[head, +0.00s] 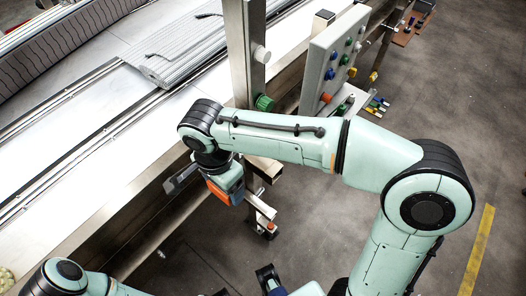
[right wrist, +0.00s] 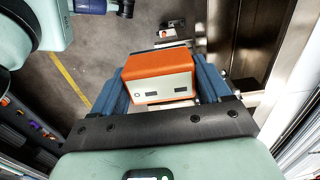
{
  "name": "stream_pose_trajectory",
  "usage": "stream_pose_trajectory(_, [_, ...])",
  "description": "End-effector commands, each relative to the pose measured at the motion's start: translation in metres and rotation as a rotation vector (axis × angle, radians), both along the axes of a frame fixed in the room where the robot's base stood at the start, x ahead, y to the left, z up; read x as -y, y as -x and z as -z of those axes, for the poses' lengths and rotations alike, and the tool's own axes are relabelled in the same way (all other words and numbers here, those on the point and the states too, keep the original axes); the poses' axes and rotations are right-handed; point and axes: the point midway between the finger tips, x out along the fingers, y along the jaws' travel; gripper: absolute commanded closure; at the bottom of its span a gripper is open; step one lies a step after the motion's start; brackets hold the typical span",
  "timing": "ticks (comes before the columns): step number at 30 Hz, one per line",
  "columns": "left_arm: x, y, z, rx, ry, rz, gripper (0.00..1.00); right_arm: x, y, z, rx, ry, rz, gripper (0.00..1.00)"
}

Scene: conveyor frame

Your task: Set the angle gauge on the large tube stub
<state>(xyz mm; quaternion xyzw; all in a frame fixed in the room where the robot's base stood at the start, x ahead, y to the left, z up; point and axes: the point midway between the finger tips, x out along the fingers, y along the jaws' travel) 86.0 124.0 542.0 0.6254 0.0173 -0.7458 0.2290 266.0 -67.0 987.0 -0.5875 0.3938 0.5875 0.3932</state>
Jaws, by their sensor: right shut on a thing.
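The angle gauge is an orange box with a pale face (right wrist: 160,85), held between the blue fingers of my right gripper (right wrist: 161,92). In the head view the orange gauge (head: 224,191) hangs under my right wrist, beside the conveyor frame. Metal tube stubs stick out from the frame near it: a tan one (head: 266,170) and a silver one (head: 260,204) just right of and below the gauge. I cannot tell for sure which is the large one. The gauge appears apart from both. A dark fingertip-like part, seemingly of my left gripper (head: 267,276), shows at the bottom edge, mostly cut off.
A steel post (head: 243,60) with a green knob (head: 264,103) and a grey button panel (head: 335,60) stand behind the right arm. The white conveyor bed (head: 75,165) runs along the left. The grey floor (head: 470,120) at right is open.

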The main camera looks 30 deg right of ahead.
Motion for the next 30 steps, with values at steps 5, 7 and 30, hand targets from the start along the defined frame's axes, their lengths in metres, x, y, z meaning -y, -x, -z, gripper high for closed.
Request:
stream_pose_trajectory(5, [0.000, -0.001, -0.003, 0.001, 0.000, 0.000, 0.57, 0.047, -0.020, -0.001, 0.001, 0.001, 0.007, 0.58])
stream_pose_trajectory(7, [0.000, -0.001, -0.004, 0.001, 0.000, 0.001, 0.57, 0.065, -0.027, -0.001, 0.002, 0.000, 0.007, 0.58])
stream_pose_trajectory(30, [0.000, -0.001, -0.002, 0.000, 0.000, 0.000, 0.57, 0.129, -0.053, 0.035, 0.000, 0.000, -0.003, 0.58])
